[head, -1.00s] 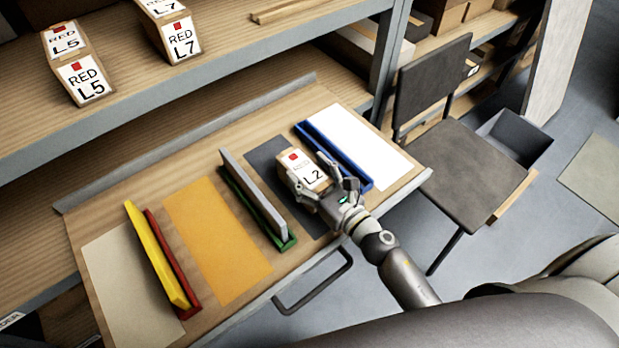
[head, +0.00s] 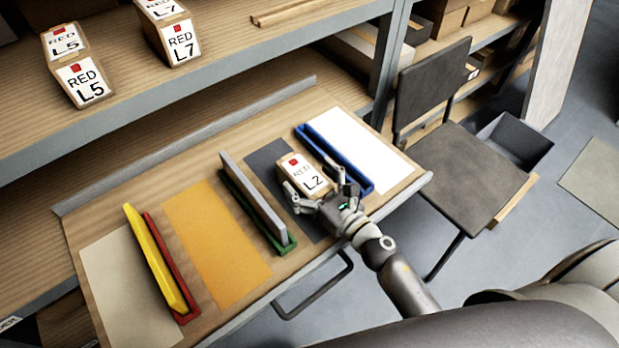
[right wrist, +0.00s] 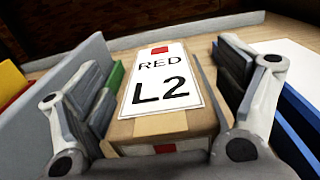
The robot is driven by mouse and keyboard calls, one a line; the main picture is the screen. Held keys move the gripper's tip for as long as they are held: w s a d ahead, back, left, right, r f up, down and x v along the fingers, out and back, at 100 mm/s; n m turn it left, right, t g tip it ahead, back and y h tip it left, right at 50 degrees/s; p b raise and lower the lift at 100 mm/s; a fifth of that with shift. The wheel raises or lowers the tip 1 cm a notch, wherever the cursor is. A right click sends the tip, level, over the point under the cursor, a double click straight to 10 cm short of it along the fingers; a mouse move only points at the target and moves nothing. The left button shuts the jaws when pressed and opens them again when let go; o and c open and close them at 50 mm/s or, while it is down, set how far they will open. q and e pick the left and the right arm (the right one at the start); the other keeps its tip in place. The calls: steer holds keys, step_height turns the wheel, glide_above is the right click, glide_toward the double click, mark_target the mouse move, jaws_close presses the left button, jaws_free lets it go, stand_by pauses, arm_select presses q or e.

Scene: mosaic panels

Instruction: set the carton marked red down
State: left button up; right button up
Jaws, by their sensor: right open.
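The carton marked RED L2 (head: 303,174) rests on the pull-out board, on the dark grey panel or at its edge beside the blue strip. It also shows in the right wrist view (right wrist: 160,95), label up, between the two fingers. My right gripper (head: 318,196) is open around the carton's near end, with visible gaps beside the carton in the right wrist view (right wrist: 165,110). The dark grey panel (head: 270,158) is partly hidden by the carton and gripper. My left gripper is not in view.
A blue strip (head: 335,160) and white panel (head: 357,143) lie right of the carton. A grey upright divider with a green base (head: 283,240) stands left. Orange (head: 215,240) and beige (head: 120,285) panels lie farther left. Cartons L5 (head: 80,80) and L7 (head: 178,40) stand on the shelf above. A chair (head: 465,175) is at right.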

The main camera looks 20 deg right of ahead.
mark_target(324, 195)
steer(key=shift+r, duration=0.2)
steer(key=b+v, duration=0.2)
steer(key=v, duration=0.4)
steer(key=shift+f, duration=0.2)
steer(key=shift+v, duration=0.8)
steer(key=shift+r, duration=0.15)
